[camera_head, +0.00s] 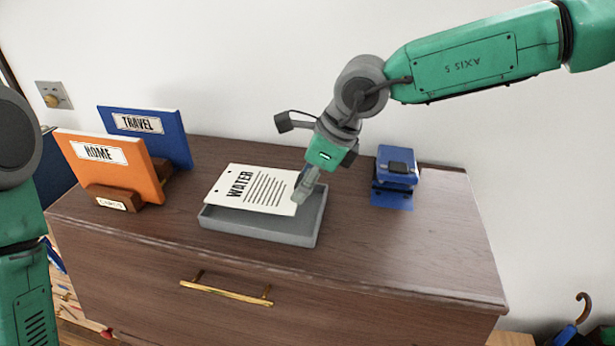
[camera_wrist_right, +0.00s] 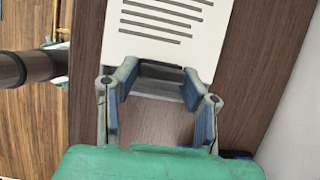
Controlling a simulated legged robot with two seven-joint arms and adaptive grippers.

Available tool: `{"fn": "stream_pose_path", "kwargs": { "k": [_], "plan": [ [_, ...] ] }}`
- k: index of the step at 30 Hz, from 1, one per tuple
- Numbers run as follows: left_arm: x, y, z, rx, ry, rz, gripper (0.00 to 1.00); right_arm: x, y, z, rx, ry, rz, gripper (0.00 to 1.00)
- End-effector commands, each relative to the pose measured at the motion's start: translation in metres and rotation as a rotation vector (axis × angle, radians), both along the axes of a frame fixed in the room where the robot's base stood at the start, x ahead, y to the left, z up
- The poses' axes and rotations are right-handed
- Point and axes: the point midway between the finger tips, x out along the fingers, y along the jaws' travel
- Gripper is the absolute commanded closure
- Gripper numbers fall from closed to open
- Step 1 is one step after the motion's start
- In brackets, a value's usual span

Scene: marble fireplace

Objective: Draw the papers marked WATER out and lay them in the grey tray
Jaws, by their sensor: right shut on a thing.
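A white sheet of papers marked WATER (camera_head: 245,187) is over the grey tray (camera_head: 262,229), its left part reaching past the tray's back left edge. My right gripper (camera_head: 300,199) is shut on the right edge of the papers. The papers also show in the right wrist view (camera_wrist_right: 165,30), with their edge at the fingertips (camera_wrist_right: 160,75). I cannot tell whether the papers touch the tray floor. My left arm is at the left edge; its gripper is out of view.
An orange HOME folder (camera_head: 118,175) and a blue TRAVEL folder (camera_head: 165,128) stand in a wooden holder (camera_head: 112,198) on the left. A blue device (camera_head: 397,165) sits at the back right. The dresser top (camera_head: 430,250) is clear at the right.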

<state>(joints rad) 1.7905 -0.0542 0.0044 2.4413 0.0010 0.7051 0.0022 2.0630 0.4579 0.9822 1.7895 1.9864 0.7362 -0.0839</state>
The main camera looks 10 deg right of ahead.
Motion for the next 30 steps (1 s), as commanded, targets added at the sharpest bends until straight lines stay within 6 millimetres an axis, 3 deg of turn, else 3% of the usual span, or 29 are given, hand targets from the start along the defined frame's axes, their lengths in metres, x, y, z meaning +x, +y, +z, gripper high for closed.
{"fn": "stream_pose_path", "kwargs": {
  "k": [1, 4, 15, 27, 28, 29, 30],
  "plan": [
    [-0.001, 0.000, -0.012, 0.000, 0.001, 0.000, 0.60, 0.000, -0.003, -0.011, 0.002, 0.002, -0.002, 1.00],
    [-0.001, 0.000, -0.022, 0.000, 0.001, 0.000, 0.60, 0.000, -0.005, -0.020, 0.004, 0.001, -0.002, 1.00],
    [0.000, -0.001, -0.020, -0.001, 0.001, -0.001, 0.60, 0.000, -0.003, -0.049, 0.002, 0.003, -0.002, 1.00],
    [0.000, 0.000, -0.021, 0.000, 0.001, 0.000, 0.60, 0.000, -0.002, -0.055, 0.001, 0.003, -0.002, 1.00],
    [0.000, 0.000, -0.021, 0.000, 0.001, 0.000, 0.60, 0.000, -0.002, -0.055, 0.002, 0.003, -0.002, 0.52],
    [0.000, 0.000, -0.021, 0.000, 0.001, 0.000, 0.60, 0.000, -0.003, -0.055, 0.003, 0.004, -0.002, 0.42],
    [0.000, 0.000, -0.021, 0.000, 0.001, 0.000, 0.60, 0.000, -0.003, -0.055, 0.003, 0.004, -0.002, 0.38]
  ]
}}
